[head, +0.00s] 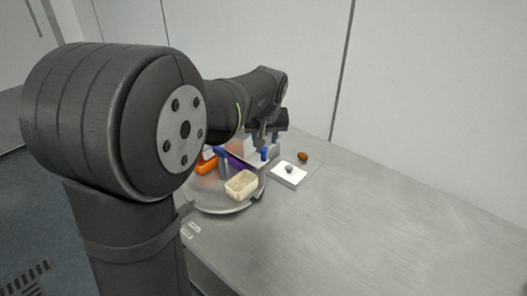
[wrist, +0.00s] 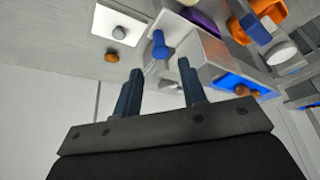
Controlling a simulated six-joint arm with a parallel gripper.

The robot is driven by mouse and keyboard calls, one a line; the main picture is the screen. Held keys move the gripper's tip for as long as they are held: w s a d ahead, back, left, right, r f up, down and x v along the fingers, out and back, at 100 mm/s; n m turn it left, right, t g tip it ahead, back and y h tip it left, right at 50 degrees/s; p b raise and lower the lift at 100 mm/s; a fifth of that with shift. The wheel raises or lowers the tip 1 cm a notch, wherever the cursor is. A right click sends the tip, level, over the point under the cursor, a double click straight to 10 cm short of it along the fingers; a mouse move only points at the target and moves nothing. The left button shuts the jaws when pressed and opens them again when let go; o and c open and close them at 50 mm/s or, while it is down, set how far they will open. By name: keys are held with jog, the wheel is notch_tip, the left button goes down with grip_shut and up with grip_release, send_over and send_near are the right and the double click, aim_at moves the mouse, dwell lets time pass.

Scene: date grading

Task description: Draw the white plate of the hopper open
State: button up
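My gripper (head: 268,135) hangs over the hopper area. In the wrist view my gripper (wrist: 159,68) has its two dark fingers apart, with nothing between them. The pale box-like hopper (wrist: 212,58) lies beyond the fingers, to the right. A blue knob (wrist: 160,46) stands on a pale plate (wrist: 150,68) at the hopper's side, beyond the fingertips and apart from them. In the head view the blue knob (head: 264,154) shows below my gripper, which partly hides the hopper (head: 240,147). Whether the plate is drawn out at all, I cannot tell.
A white square (head: 288,175) with a grey round piece (head: 289,169) lies on the table, with a brown date (head: 303,156) beside it. A round tray (head: 225,209) holds a cream box (head: 241,185) and orange things (head: 206,165). The table (head: 400,215) is clear at right.

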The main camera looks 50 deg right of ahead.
aim_at(264, 149)
jog(key=x, duration=0.8)
jog(key=shift+f, duration=0.2)
grip_shut()
